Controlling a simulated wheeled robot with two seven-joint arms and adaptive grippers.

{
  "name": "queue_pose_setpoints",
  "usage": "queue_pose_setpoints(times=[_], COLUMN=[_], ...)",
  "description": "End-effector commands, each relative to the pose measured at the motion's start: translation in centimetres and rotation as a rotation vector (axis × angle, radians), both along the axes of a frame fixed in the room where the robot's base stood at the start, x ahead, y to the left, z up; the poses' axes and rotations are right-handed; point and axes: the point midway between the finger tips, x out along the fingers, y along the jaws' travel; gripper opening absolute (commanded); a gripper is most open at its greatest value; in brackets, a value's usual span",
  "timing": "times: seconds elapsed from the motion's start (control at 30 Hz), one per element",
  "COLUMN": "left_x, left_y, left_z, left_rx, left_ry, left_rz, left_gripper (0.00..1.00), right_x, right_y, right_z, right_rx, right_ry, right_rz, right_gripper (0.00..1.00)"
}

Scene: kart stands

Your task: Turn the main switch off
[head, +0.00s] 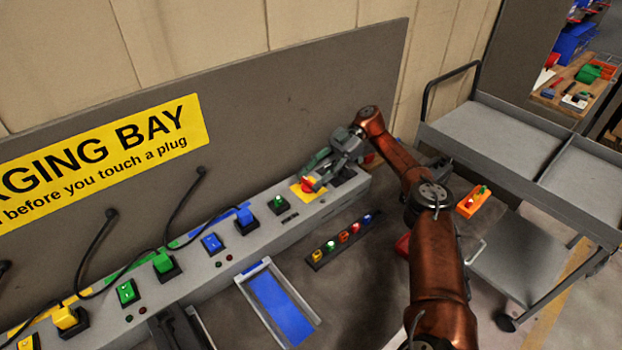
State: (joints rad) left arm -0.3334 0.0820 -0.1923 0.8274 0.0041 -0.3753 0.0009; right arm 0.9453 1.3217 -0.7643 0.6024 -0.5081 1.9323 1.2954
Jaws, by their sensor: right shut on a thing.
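The main switch (309,185) is a red knob on a yellow plate near the right end of the grey charging strip (193,262). My right gripper (318,172) reaches in from the right and is shut on the red knob. Its fingers partly cover the knob, so the exact angle of the knob is hard to tell. My left gripper cannot be made out; a dark shape shows at the bottom edge left of the blue tray.
Colored plugs and sockets, including a blue plug (244,216) and a green plug (162,262), line the strip. A blue-lined tray (311,311) and a rack of colored buttons (344,240) lie in front. A grey cart (487,137) stands at right.

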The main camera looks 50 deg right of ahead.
Motion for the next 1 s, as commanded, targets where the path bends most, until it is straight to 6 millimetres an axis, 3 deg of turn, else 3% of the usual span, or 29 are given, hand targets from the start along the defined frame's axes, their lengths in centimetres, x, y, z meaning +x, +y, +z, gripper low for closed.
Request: queue_pose_setpoints(times=[0.4,0.43,0.5,0.67,1.0], left_x=[0.16,0.16,0.18,0.21,-0.02], left_y=[-0.07,-0.07,-0.07,-0.12,-0.03], left_z=[0.01,0.0,0.01,0.01,0.01], left_rx=[-0.001,-0.001,-0.001,-0.001,-0.001], left_ry=[0.0,0.0,0.0,-0.001,0.002], left_rz=[0.001,0.001,0.001,0.002,0.0], left_gripper=[0.41,0.41,0.41,0.41,0.41], right_x=[-0.06,-0.06,-0.05,-0.03,0.01], right_y=[0.09,0.1,0.09,0.06,0.02], right_z=[-0.37,-0.37,-0.34,-0.21,0.37], right_rx=[-0.002,-0.002,-0.002,-0.002,-0.001], right_ry=[0.006,0.006,0.005,0.003,0.0], right_rz=[0.005,0.005,0.004,0.003,0.002], right_gripper=[0.17,0.44,0.48,0.59,0.59])
